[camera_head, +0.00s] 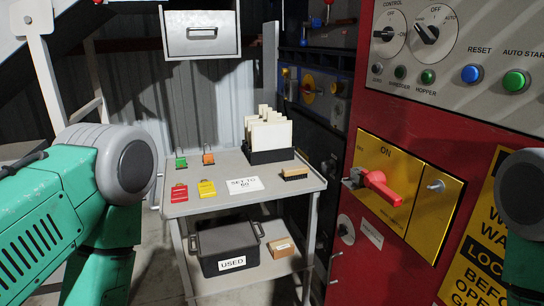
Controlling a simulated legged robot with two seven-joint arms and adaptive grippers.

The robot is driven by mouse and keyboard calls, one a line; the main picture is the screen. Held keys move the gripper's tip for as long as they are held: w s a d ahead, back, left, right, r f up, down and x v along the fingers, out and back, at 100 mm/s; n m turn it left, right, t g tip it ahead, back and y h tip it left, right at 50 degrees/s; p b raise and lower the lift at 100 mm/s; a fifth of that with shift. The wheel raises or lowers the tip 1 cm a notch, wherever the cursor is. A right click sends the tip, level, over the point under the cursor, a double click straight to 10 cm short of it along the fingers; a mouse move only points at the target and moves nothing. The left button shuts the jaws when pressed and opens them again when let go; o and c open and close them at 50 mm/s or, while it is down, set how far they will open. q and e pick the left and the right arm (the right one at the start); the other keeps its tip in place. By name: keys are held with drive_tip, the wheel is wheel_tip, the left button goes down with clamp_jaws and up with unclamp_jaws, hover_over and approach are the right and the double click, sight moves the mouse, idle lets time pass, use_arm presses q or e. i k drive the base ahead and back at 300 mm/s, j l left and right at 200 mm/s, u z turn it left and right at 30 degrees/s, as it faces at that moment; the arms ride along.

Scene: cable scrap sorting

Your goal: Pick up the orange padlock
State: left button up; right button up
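The orange padlock (208,157) stands on the grey table top, near its back left, with its shackle up. A green padlock (181,161) stands just left of it. My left arm comes in from the left and part of my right arm shows at the right edge. Neither gripper is in view. Nothing touches the orange padlock.
The table (228,208) also holds a card rack (270,156), a brush-like block (295,174) and a white sign (245,185). A black "USED" bin (228,245) sits on its lower shelf. A red control cabinet (375,258) with a red switch handle (381,187) stands at right.

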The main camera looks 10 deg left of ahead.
sight(209, 158)
drive_tip(key=l+u, duration=0.1)
drive_tip(key=u, duration=0.3)
drive_tip(key=i+l+u, duration=0.1)
drive_tip(key=u, duration=0.3)
drive_tip(key=j+z, duration=0.15)
drive_tip(key=z, duration=0.3)
drive_tip(key=j+z, duration=0.2)
drive_tip(key=z, duration=0.25)
drive_tip(key=j+z, duration=0.15)
drive_tip(key=z, duration=0.35)
drive_tip(key=u, duration=1.2)
drive_tip(key=k+j, duration=0.05)
